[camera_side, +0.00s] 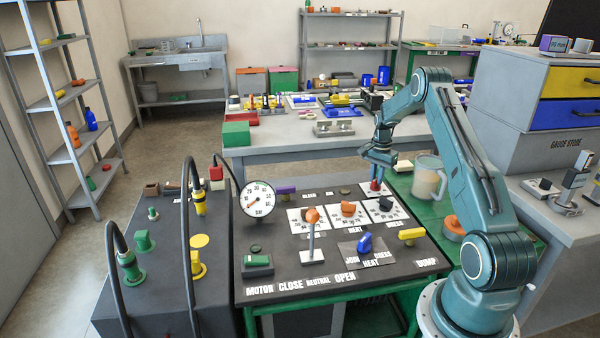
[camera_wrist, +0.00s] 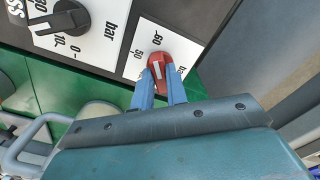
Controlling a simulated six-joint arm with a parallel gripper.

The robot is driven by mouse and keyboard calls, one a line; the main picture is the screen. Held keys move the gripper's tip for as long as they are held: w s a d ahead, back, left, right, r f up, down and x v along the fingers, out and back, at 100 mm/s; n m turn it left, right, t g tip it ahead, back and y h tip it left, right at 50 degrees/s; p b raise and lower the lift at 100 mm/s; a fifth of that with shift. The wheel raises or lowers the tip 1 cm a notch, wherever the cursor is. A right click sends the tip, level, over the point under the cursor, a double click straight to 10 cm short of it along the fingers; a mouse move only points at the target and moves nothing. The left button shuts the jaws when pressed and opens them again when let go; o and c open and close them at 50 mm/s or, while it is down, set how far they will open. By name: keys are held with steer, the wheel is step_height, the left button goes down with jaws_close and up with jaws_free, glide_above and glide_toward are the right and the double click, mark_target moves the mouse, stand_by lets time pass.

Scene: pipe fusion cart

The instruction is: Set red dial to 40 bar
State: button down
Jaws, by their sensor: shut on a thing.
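The red dial (camera_wrist: 161,66) sits on a white scale plate (camera_wrist: 147,42) on the dark panel. Its face carries a white line, and my gripper (camera_wrist: 160,83) is shut on it with one blue finger on either side. I cannot tell which value the dial points to. In the side view the red dial (camera_side: 375,185) shows just below my gripper (camera_side: 377,175), at the back right of the panel.
A black dial (camera_wrist: 62,18) with its own bar scale lies to the left in the wrist view. Orange knobs (camera_side: 348,208), a blue knob (camera_side: 365,243) and a pressure gauge (camera_side: 259,199) share the panel. A clear jug (camera_side: 428,179) stands close to the right of my gripper.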

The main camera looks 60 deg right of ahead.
steer(key=n, duration=1.2)
steer(key=shift+n, duration=0.4)
steer(key=n, duration=0.5)
steer(key=shift+d+r+n, duration=0.1)
steer(key=shift+n, duration=2.3)
steer(key=c, duration=1.4)
jaws_free()
